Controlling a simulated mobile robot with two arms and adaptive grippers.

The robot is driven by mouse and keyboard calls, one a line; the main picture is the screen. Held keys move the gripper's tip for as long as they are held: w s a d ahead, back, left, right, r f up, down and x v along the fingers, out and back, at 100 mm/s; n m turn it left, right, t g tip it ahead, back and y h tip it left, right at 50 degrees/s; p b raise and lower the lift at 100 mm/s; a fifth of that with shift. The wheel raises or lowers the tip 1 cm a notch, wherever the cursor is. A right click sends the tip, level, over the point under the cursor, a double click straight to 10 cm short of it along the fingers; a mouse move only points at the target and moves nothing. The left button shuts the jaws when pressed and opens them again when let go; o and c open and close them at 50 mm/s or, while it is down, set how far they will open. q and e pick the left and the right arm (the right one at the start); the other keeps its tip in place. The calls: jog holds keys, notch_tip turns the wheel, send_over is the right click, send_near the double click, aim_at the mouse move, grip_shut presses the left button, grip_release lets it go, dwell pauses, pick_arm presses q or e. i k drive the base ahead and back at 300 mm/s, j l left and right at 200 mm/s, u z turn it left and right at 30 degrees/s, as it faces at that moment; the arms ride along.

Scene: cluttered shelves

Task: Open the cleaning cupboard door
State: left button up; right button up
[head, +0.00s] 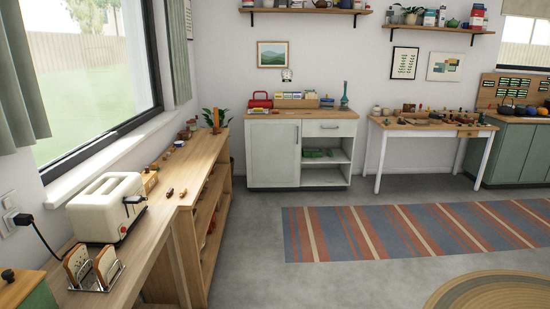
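A pale cupboard (273,154) with a wooden top stands against the back wall, left of the picture's middle. Green cupboards (517,153) at the far right also look shut. Neither of my grippers is in view.
A wooden counter (205,147) with a toaster (107,207) runs along the left wall. A white-legged table (431,128) stands right of the pale cupboard. The grey floor (260,215) before it is open, with a striped rug (400,228) and a round mat (500,292) at right.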

aim_at(273, 146)
jog(key=i+z, duration=0.4)
jog(key=i, duration=3.05)
